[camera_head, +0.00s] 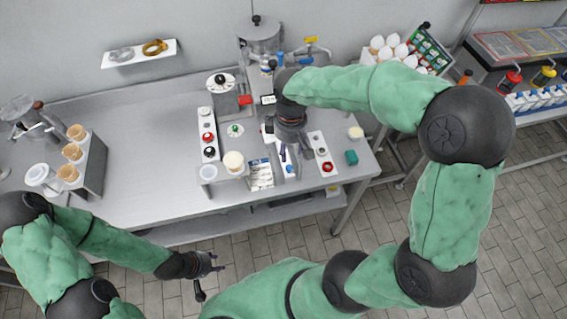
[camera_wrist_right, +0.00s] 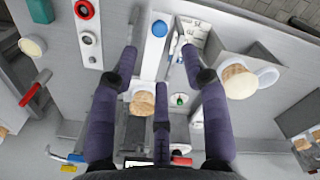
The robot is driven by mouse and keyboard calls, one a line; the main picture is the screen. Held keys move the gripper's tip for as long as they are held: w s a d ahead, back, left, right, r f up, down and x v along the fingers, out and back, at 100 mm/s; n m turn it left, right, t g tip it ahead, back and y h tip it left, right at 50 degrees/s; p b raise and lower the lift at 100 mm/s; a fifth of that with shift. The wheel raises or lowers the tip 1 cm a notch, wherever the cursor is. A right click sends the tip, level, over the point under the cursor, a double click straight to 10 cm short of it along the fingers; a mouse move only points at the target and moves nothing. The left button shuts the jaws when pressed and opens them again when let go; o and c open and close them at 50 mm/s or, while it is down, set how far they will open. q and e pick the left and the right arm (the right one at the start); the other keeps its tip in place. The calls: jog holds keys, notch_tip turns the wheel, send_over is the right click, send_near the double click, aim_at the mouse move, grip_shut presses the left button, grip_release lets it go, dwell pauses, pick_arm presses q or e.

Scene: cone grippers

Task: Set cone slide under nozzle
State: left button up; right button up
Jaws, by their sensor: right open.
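In the right wrist view a wafer cone (camera_wrist_right: 142,103) stands between the spread fingers of my right gripper (camera_wrist_right: 160,75), near a pale rail with a blue button (camera_wrist_right: 159,28). I see no finger closed on the cone. In the head view my right gripper (camera_head: 288,150) is over the front right of the counter and hides the cone and much of the rail (camera_head: 290,171). The steel dispensing machine (camera_head: 262,40) stands behind it; I cannot make out its nozzle. My left gripper (camera_head: 207,265) is open and empty, in front of the counter.
Two rails with knobs (camera_head: 208,135) (camera_head: 322,152) flank the gripper. A rack with several cones (camera_head: 92,165) stands at the left. A small teal block (camera_head: 351,157) and a cream-topped cup (camera_head: 355,133) sit at the right edge. The counter's left middle (camera_head: 150,130) is clear.

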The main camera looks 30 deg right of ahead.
aim_at(289, 167)
notch_tip(289, 167, down, 9)
jog(key=shift+b, duration=0.65)
grip_shut()
